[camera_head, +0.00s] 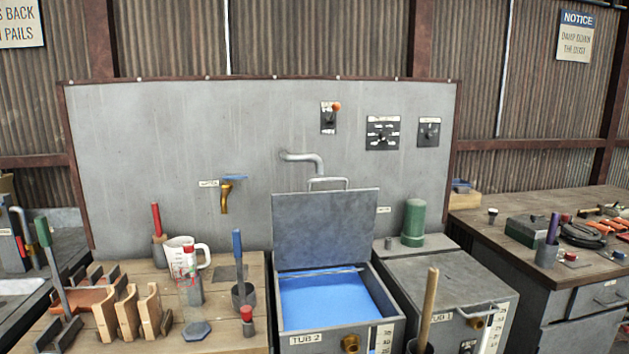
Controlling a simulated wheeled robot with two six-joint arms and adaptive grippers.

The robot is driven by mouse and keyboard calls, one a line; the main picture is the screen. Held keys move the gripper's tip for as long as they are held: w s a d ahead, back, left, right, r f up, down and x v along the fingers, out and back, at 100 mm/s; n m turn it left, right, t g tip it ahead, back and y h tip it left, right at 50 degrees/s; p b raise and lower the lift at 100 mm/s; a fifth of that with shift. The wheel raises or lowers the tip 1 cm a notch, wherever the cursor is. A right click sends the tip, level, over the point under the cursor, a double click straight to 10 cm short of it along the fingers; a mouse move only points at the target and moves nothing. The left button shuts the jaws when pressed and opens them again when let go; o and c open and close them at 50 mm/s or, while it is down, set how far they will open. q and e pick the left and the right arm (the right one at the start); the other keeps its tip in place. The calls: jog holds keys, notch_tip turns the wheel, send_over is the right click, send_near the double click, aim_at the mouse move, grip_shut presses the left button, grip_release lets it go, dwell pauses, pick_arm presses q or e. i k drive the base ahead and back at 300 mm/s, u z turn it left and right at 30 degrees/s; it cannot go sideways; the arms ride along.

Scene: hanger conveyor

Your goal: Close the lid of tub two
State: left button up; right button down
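Tub two (337,339) is a grey metal tub labelled "TUB 2", standing at the front centre with a brass fitting (350,344) on its front. Its lid (326,229) is a flat grey plate with a bar handle (327,183) along its top edge. The lid is open and stands upright at the back of the tub. Blue liquid (325,300) shows inside. Neither of my grippers is in view.
A closed tub (446,275) with a front handle stands to the right, a green cylinder (413,222) behind it. A wooden bench (225,333) at left holds a jug (187,256), tools and wooden racks. A bent pipe (303,159) juts out above the lid.

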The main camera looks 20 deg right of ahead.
aim_at(333, 228)
jog(key=u, duration=0.1)
jog(key=i, duration=0.85)
jog(key=z, duration=0.3)
